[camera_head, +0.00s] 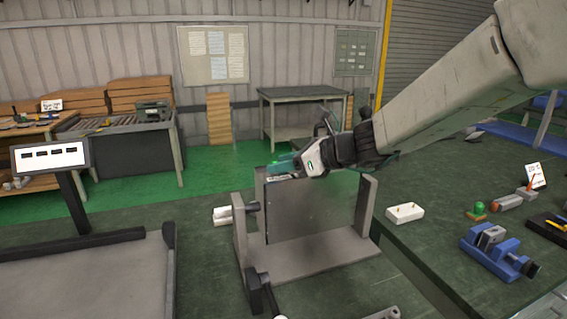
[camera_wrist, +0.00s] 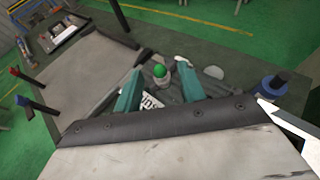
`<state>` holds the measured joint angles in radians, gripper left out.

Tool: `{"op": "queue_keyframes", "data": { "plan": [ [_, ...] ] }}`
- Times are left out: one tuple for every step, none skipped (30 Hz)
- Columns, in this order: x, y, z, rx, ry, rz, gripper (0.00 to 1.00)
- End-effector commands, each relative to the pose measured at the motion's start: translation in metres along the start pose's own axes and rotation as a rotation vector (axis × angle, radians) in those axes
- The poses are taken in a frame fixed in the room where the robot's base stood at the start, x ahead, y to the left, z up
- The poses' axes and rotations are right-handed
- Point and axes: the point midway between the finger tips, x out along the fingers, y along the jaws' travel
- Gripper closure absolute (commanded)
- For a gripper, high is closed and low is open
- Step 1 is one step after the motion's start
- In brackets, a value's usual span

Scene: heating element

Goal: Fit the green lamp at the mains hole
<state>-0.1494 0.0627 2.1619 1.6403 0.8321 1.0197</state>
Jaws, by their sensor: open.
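In the wrist view a green-domed lamp (camera_wrist: 160,70) with a pale collar shows between the two teal fingers of my gripper (camera_wrist: 160,84). The fingers are apart, one on each side of it, and I cannot tell whether they touch it. In the head view my gripper (camera_head: 280,166) is over the top left of a dark upright panel (camera_head: 308,208) in a grey stand (camera_head: 366,210). A bit of green shows at the fingertips there. Another green-topped piece (camera_head: 479,207) sits on the right-hand bench. I cannot make out the mains hole or its label.
The right-hand bench (camera_head: 440,245) carries a white block (camera_head: 404,212), a blue vise (camera_head: 493,252) and a dark tray (camera_head: 550,228). A sign on a post (camera_head: 50,155) stands left. Green floor is open behind.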

Motion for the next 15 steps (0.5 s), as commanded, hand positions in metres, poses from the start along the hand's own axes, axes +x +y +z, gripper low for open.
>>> {"op": "queue_keyframes", "data": {
  "plan": [
    [-0.005, -0.001, 0.001, -0.001, -0.001, -0.002, 0.6],
    [-0.009, -0.001, 0.001, -0.002, -0.001, -0.003, 0.6],
    [-0.015, -0.001, 0.001, -0.002, -0.002, -0.004, 0.6],
    [-0.02, -0.001, 0.001, -0.001, -0.002, -0.005, 0.6],
    [-0.025, -0.001, 0.001, 0.0, -0.001, -0.004, 0.6],
    [-0.033, -0.001, 0.001, -0.001, -0.002, -0.005, 0.6],
    [-0.038, -0.001, 0.001, -0.001, -0.002, -0.006, 0.6],
    [-0.043, -0.001, 0.001, -0.001, -0.002, -0.004, 0.6],
    [-0.05, -0.001, 0.001, -0.001, -0.002, -0.005, 0.6],
    [-0.055, -0.001, 0.001, 0.0, -0.002, -0.005, 0.6],
    [-0.059, -0.001, 0.0, 0.0, -0.001, -0.004, 0.6],
    [-0.064, -0.001, 0.0, 0.0, -0.001, -0.003, 0.6],
    [-0.067, -0.001, 0.0, 0.0, -0.001, -0.003, 0.6],
    [-0.07, -0.001, 0.0, 0.0, -0.001, -0.004, 0.6],
    [-0.072, -0.001, 0.0, 0.0, -0.001, -0.003, 0.6]
  ]
}}
